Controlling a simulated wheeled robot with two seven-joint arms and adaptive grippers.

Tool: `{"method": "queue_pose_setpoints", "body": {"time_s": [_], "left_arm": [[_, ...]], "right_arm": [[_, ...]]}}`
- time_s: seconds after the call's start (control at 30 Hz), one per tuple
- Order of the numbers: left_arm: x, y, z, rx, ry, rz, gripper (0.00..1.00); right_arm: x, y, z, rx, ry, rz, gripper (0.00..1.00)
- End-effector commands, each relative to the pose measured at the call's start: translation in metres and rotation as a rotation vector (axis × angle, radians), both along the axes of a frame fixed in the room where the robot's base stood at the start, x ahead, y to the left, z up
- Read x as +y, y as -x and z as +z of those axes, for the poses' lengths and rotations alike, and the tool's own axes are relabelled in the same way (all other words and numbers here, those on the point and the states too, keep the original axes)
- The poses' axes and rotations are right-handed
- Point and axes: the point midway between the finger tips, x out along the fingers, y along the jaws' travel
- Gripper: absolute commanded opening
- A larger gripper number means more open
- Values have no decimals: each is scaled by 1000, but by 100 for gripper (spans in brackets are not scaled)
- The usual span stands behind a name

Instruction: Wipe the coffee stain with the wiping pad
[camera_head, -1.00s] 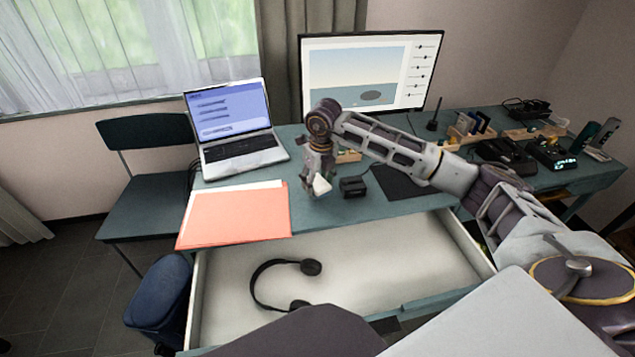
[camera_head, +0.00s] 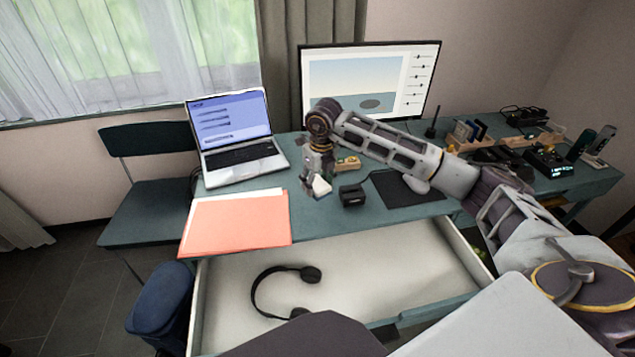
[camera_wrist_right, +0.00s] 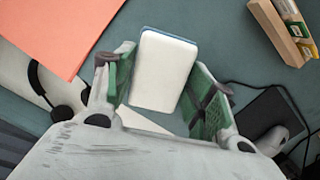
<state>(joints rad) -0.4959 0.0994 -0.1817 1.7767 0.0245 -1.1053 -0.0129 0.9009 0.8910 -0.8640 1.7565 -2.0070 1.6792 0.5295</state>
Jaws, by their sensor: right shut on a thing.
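The wiping pad (camera_wrist_right: 164,68) is a white block with a blue layer along its far edge. My right gripper (camera_wrist_right: 160,80) is shut on it, with a green-lined finger on each side. I cannot tell whether the pad touches the desk top. No coffee stain can be made out in either view. My left gripper is not in view.
The orange folder (camera_head: 235,222) lies left of the gripper, before a laptop (camera_head: 238,155). Below, an open drawer (camera_head: 370,268) holds headphones (camera_head: 257,290). A monitor (camera_head: 370,80) stands behind.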

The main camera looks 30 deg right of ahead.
Motion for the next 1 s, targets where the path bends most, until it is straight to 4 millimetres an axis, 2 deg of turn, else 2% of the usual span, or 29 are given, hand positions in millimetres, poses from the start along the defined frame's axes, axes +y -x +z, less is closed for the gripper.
{"method": "queue_pose_setpoints", "body": {"time_s": [0.4, 1.0], "left_arm": [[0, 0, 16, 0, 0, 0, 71], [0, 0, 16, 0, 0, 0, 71]], "right_arm": [[0, 0, 26, -1, 0, 0, 36], [0, 0, 27, -1, 0, 0, 36]]}}
